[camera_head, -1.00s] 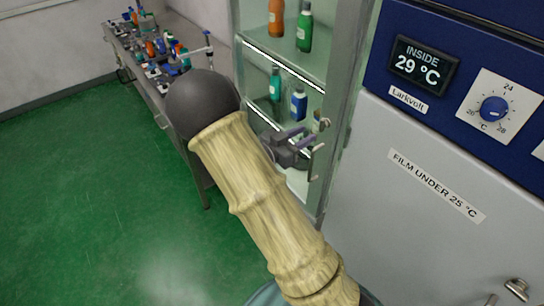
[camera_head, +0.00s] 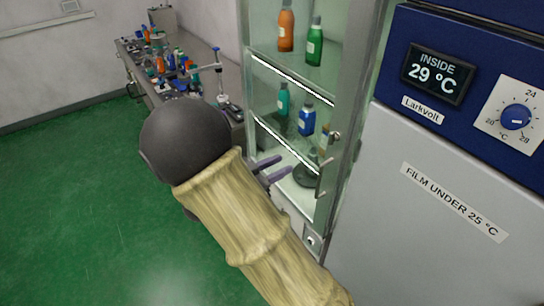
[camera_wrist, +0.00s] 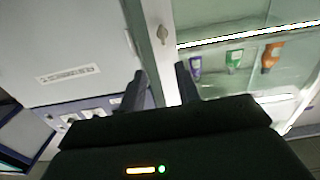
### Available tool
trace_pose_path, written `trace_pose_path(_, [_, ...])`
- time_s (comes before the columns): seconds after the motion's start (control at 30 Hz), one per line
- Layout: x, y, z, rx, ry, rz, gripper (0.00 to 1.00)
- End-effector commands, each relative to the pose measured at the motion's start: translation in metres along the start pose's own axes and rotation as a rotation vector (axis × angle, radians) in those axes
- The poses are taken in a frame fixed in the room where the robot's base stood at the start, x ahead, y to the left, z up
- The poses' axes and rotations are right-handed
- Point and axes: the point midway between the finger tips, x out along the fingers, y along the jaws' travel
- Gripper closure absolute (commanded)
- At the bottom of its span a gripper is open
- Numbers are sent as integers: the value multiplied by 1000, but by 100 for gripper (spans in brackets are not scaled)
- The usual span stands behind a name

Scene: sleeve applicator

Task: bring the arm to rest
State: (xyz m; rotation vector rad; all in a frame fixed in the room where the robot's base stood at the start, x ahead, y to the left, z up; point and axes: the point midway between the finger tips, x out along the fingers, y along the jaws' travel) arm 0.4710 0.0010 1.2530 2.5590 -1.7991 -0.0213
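My arm crosses the head view with its tan sleeve and dark round joint. My gripper (camera_head: 284,165) is partly hidden behind that joint; only its two purple-grey fingers show, in front of the glass cabinet (camera_head: 359,105). In the wrist view my gripper (camera_wrist: 160,72) has its two dark fingers apart, with nothing between them. Beyond them in that view are the cabinet's frame, a small handle or lock (camera_wrist: 162,34) and several bottles. I cannot tell the exact gap between the fingers and the cabinet.
The cabinet holds an orange bottle (camera_head: 286,31), a green bottle (camera_head: 314,46) and a blue bottle (camera_head: 306,120). A grey-and-blue appliance (camera_head: 385,190) reading 29 °C stands at the right. A cluttered bench (camera_head: 137,75) stands behind. Green floor (camera_head: 70,200) is clear at the left.

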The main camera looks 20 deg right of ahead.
Motion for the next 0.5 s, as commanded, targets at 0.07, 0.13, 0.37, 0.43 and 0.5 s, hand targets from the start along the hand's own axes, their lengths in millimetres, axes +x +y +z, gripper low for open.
trace_pose_path(0.07, [0,0,0,0,0,-1,67])
trace_pose_path(0.13, [0,0,0,0,-1,-2,67])
trace_pose_path(0.37, [16,-19,8,26,-102,-121,67])
trace_pose_path(0.43, [22,-31,13,38,-175,-208,67])
trace_pose_path(0.5, [27,-44,19,45,-259,-308,67])
